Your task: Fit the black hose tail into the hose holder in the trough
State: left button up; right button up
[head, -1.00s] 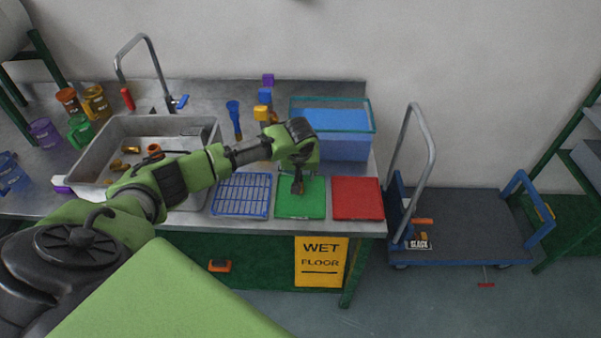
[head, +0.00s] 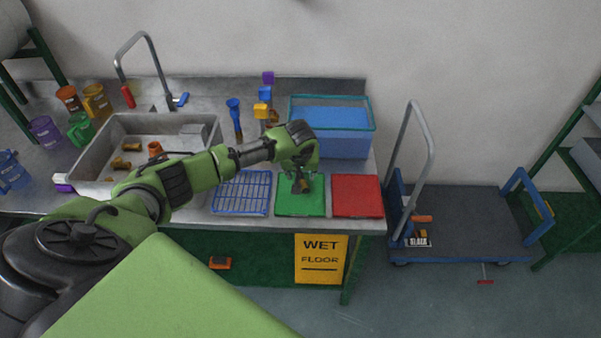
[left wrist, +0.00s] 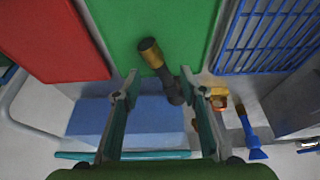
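The black hose tail (left wrist: 161,68), dark with a brass-coloured collar, is over the green board. It also shows in the head view (head: 303,185). My left gripper (head: 301,178) is above that board with its fingers apart. In the left wrist view the hose tail lies between the spread fingertips (left wrist: 158,76), its lower end close to the right-hand finger; I cannot tell whether they touch. The grey trough (head: 90,160) at the left holds several brass fittings and an orange-brown ring-like piece (head: 155,148); I cannot tell which is the hose holder. My right gripper is not in view.
The green board (head: 290,207) lies between a blue wire rack (head: 240,194) and a red board (head: 356,196). A blue bin (head: 340,145) stands behind. Blue and yellow items (head: 262,105) stand behind my forearm. A blue trolley (head: 470,225) is at the right.

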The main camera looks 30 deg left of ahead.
pick_arm(q)
grip_shut()
jog(key=o, duration=1.2)
grip_release()
jog(key=shift+r, duration=0.1)
